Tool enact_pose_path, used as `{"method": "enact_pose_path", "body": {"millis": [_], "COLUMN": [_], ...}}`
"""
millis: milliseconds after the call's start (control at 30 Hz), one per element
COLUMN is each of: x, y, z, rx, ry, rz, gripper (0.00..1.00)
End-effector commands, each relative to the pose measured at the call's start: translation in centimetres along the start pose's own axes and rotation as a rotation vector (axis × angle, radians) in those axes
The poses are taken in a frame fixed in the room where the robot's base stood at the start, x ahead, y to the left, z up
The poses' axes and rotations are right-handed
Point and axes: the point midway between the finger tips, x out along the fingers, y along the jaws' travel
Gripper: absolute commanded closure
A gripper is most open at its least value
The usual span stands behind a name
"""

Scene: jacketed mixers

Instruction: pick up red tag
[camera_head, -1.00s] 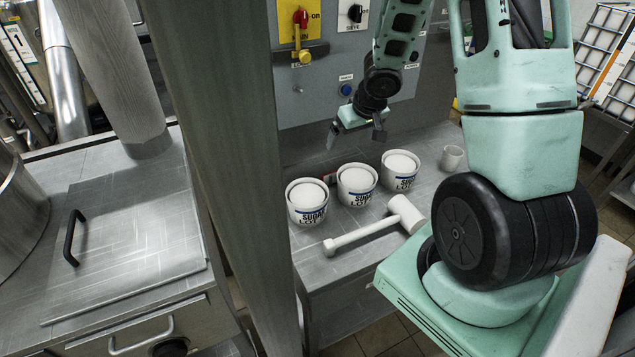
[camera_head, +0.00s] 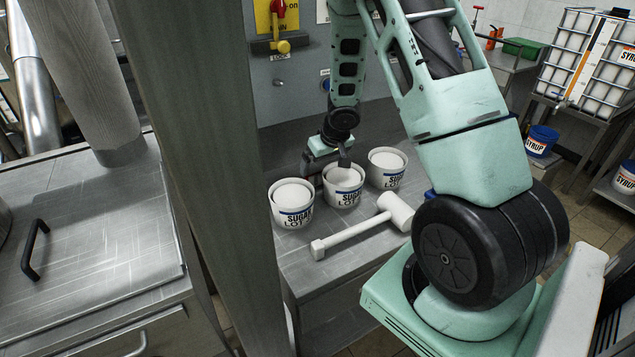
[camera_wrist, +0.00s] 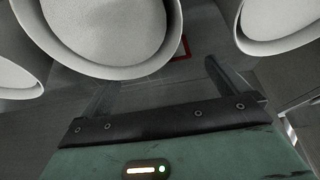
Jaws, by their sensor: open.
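The red tag shows in the wrist view as a red-edged piece (camera_wrist: 182,57), partly hidden by the rim of a white tub. It lies on the metal table behind the tubs, ahead of and between my fingers, nearer the right finger. I cannot make it out in the head view, where the tubs and my gripper cover that spot. My gripper (camera_head: 328,166) is open and empty, low behind the middle sugar tub (camera_head: 343,187). In the wrist view my gripper (camera_wrist: 162,72) has its two fingers apart, with nothing between them.
A left sugar tub (camera_head: 292,207) and a right sugar tub (camera_head: 387,170) stand beside the middle one. A white mallet (camera_head: 360,228) lies in front of them. A grey panel with a yellow lock plate (camera_head: 277,25) rises behind. A grey post (camera_head: 205,150) stands left.

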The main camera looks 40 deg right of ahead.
Motion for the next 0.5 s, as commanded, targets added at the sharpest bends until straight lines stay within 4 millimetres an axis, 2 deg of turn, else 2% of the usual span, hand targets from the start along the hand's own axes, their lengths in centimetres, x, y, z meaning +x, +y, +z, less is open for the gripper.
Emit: {"method": "enact_pose_path", "body": {"millis": [100,233,500], "x": [2.2,3.7,4.2], "y": [-0.1,0.0,0.0], "z": [0.1,0.1,-0.1], "rx": [-0.004,-0.002,0.0], "ry": [-0.003,-0.003,0.0], "rz": [0.001,0.001,0.0], "gripper": [0.0,0.0,0.0]}}
